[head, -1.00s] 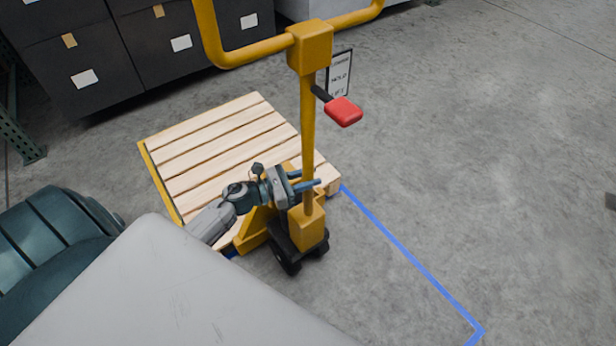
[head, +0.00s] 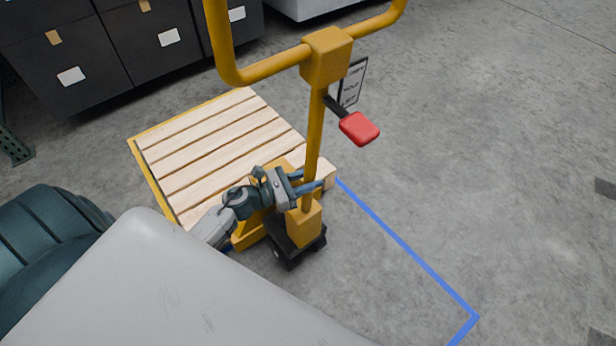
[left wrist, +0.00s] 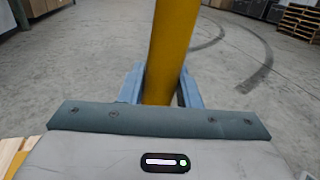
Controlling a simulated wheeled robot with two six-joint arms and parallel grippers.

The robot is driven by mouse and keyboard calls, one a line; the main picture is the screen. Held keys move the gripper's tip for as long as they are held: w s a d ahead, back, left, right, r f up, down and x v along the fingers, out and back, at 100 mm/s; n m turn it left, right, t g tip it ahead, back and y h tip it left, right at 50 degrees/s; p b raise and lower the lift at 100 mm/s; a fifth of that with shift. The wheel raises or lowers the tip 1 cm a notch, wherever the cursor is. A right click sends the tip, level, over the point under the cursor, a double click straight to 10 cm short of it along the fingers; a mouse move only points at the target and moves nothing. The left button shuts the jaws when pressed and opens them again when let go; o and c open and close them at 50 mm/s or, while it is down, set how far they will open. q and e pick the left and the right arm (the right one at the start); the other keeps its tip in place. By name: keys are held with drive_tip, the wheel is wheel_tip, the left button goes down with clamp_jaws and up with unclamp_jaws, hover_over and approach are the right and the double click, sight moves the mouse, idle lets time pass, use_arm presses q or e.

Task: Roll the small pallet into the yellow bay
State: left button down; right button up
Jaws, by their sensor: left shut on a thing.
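The small pallet (head: 225,145) has pale wooden slats and sits on a yellow pallet jack in the head view. A yellow line (head: 152,178) runs along its left side and its far edge; the rest of any yellow outline is hidden. The jack has an upright yellow post (head: 315,140), a looped handle and a black wheeled foot (head: 293,243). My left gripper (head: 318,183) is shut around the lower post, its fingers on either side. The post also stands between the fingers in the left wrist view (left wrist: 171,50). My right gripper is out of view.
A blue floor line (head: 405,245) runs from the pallet's right corner to a corner at lower right. Dark labelled boxes (head: 120,60) stand behind the pallet. A red-ended lever (head: 359,128) juts from the post. The floor at right is open.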

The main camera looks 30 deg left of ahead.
use_arm(q)
drive_tip(key=shift+s+d, duration=0.25)
drive_tip(key=shift+d, duration=0.25)
drive_tip(key=shift+s+d, duration=0.2)
drive_tip(key=shift+d, duration=0.3)
drive_tip(key=c, duration=1.1)
unclamp_jaws()
drive_tip(key=shift+c, duration=0.2)
drive_tip(key=shift+a, duration=0.15)
drive_tip(key=b+v, duration=0.2)
drive_tip(key=v, duration=0.8)
drive_tip(key=shift+s+a, duration=0.2)
drive_tip(key=shift+s, duration=0.05)
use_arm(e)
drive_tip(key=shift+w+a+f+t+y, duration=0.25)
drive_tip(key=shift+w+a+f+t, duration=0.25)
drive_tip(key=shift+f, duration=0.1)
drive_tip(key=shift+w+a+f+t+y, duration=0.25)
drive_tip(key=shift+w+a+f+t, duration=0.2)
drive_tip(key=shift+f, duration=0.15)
